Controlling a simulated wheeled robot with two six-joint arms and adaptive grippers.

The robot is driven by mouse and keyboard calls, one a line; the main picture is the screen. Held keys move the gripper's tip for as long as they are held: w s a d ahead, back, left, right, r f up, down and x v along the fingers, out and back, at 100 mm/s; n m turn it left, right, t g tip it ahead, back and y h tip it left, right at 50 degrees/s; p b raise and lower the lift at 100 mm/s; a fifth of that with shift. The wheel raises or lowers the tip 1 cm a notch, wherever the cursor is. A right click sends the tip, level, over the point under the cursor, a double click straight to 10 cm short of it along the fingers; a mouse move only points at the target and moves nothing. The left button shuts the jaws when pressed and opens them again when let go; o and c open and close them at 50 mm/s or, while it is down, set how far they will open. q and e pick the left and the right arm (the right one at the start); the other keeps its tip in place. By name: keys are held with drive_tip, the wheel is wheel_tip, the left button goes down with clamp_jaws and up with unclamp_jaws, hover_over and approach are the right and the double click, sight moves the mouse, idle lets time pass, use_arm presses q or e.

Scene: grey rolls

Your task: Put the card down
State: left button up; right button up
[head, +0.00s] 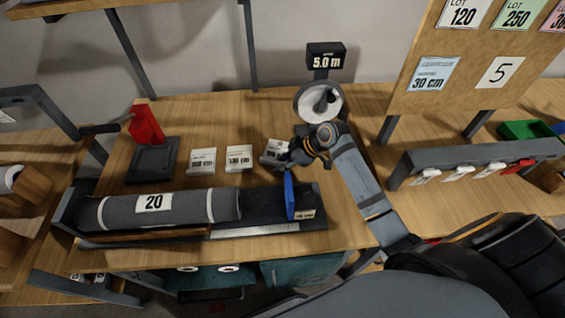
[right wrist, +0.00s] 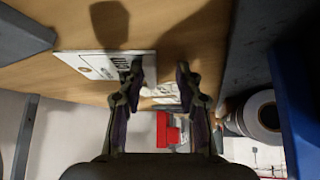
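A white printed card (head: 273,152) lies at the right end of a row of cards on the wooden bench, behind the black trough. In the right wrist view the card (right wrist: 96,65) appears flat on the wood, just beyond one fingertip. My right gripper (head: 291,158) is low over the bench beside this card and partly overlaps its right side. In the right wrist view my right gripper (right wrist: 159,82) has its fingers apart, with nothing clearly held between them. Whether a fingertip touches the card cannot be told. My left gripper is not in view.
Two more cards (head: 202,161) (head: 239,158) lie to the left. A grey roll (head: 155,209) labelled 20 rests in the black trough (head: 260,205), with an upright blue plate (head: 290,195) near its right end. A 5.0 m display (head: 326,57) stands behind. A red block (head: 146,124) stands back left.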

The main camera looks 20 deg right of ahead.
drive_tip(key=v, duration=1.2)
drive_tip(key=shift+p, duration=0.3)
drive_tip(key=shift+r, duration=0.1)
